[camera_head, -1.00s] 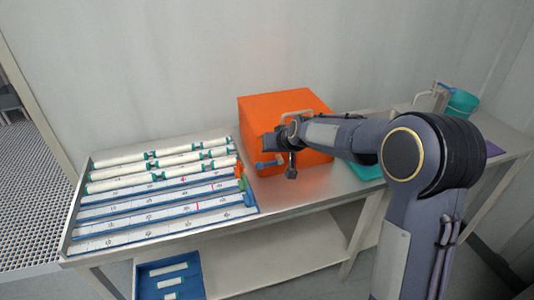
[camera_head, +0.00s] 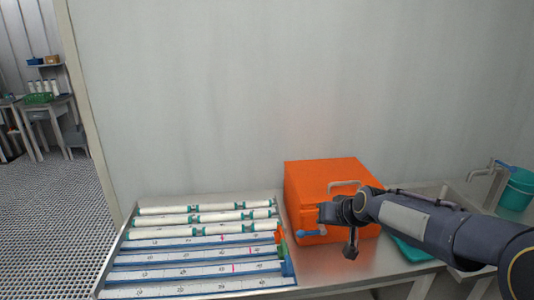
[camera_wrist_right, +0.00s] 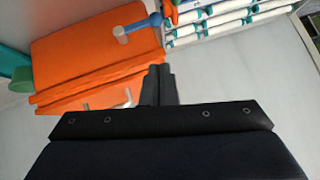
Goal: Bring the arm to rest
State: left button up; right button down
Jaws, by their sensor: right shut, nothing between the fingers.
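My right gripper (camera_head: 350,251) hangs pointing down at the end of the right arm, in front of the orange box (camera_head: 320,178). In the right wrist view its two dark fingers (camera_wrist_right: 158,86) are together with nothing between them. The box shows beside the fingers there (camera_wrist_right: 85,50). I cannot tell how far the gripper is from the box. My left gripper is not in view.
A metal tray (camera_head: 118,262) at the left of the bench holds several white membrane tubes (camera_head: 205,218) and blue marked strips. A blue lever (camera_head: 310,233) projects from the box. A teal tray (camera_head: 415,250) lies partly behind my arm. A teal bucket (camera_head: 518,190) stands far right.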

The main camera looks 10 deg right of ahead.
jog(key=s+d+r+g+y, duration=0.1)
jog(key=s+d+g+y, duration=0.1)
jog(key=s, duration=1.9)
jog(key=s+a+f, duration=0.1)
jog(key=s+f, duration=0.1)
jog(key=s, duration=0.5)
jog(key=s+a+f+g, duration=0.1)
jog(key=s+f, duration=0.1)
jog(key=s, duration=0.4)
jog(key=shift+s+a+f+m+h, duration=0.3)
jog(key=shift+s+a+f, duration=0.05)
jog(key=shift+f, duration=0.05)
